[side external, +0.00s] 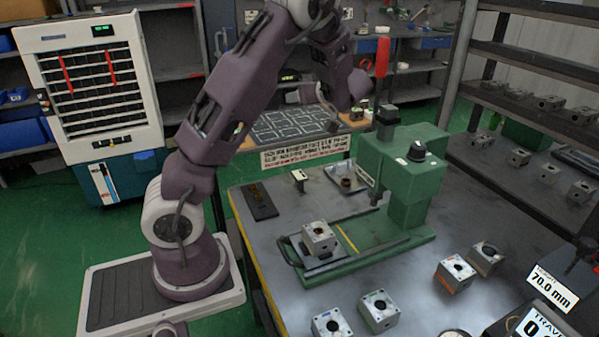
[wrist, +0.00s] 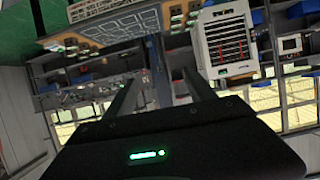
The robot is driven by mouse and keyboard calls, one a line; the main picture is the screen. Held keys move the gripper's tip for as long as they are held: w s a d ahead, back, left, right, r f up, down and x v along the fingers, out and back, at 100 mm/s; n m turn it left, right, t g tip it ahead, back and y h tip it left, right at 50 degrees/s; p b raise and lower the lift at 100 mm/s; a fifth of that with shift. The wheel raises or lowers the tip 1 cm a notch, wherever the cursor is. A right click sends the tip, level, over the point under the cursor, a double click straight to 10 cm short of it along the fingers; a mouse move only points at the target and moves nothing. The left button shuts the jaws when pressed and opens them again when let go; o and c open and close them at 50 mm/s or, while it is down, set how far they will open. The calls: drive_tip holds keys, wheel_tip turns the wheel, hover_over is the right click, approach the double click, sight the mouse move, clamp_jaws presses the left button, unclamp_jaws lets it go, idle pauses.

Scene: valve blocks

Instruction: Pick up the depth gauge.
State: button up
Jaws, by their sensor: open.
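A small upright tool with a pale head and a dark slot, which looks like the depth gauge (side external: 299,177), stands on the grey workbench near its back edge. It is left of a shallow metal tray and right of a dark flat plate. My gripper (wrist: 160,76) is open and empty in the wrist view, its two fingers apart and pointing toward the shelves and cabinet. In the side view my wrist is raised well above the bench, and the fingers are hard to make out. The gauge does not show in the wrist view.
A green press (side external: 412,180) stands right of the gauge, with a valve block (side external: 318,239) on its base. The metal tray (side external: 346,177) holds a small round part. The dark plate (side external: 259,200) lies left. Several loose blocks sit in front. Readouts stand at the lower right.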

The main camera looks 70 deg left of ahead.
approach(296, 174)
drive_tip(key=x, duration=0.2)
drive_tip(key=w+x, duration=0.1)
drive_tip(key=x, duration=0.2)
drive_tip(key=shift+w, duration=0.1)
drive_tip(key=x, duration=0.6)
drive_tip(key=shift+s+a+f, duration=0.15)
drive_tip(key=shift+s+f, duration=0.05)
drive_tip(key=shift+f, duration=0.1)
drive_tip(key=shift+a+f, duration=0.1)
drive_tip(key=shift+a, duration=0.2)
clamp_jaws()
